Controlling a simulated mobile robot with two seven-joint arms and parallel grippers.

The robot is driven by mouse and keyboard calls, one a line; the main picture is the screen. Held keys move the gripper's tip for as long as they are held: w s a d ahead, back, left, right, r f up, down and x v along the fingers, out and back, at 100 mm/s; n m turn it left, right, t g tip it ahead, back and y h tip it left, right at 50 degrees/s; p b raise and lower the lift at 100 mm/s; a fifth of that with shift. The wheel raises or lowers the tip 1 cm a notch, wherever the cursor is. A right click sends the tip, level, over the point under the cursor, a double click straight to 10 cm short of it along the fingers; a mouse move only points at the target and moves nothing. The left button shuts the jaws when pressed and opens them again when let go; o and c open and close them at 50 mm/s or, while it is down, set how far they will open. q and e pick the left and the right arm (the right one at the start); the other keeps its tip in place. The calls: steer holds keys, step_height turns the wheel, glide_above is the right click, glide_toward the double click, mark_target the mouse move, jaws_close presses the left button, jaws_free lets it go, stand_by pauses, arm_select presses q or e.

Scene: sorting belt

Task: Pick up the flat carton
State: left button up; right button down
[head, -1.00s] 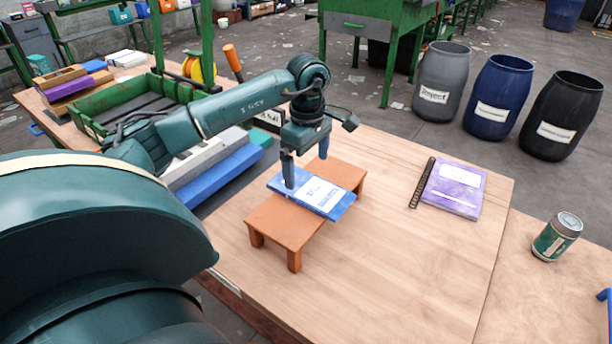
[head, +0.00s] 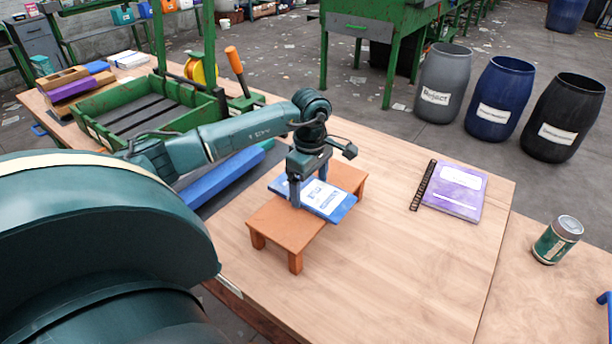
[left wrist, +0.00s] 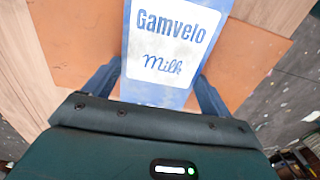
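The flat carton (head: 325,198) is blue with a white label and lies flat on a small orange-brown stand (head: 275,222). In the left wrist view the carton (left wrist: 168,48) reads "Gamvelo Milk". My right gripper is not in view.
A purple notebook (head: 459,192) lies right of the stand. A green can (head: 556,240) stands farther right. A green tray (head: 150,112) and a long blue bar (head: 222,177) are at the left. Several barrels stand beyond the table. The table front is clear.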

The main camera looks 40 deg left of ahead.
arm_select(q)
steer(key=c, duration=0.5)
steer(key=shift+o, duration=0.2)
steer(key=shift+r, duration=0.1)
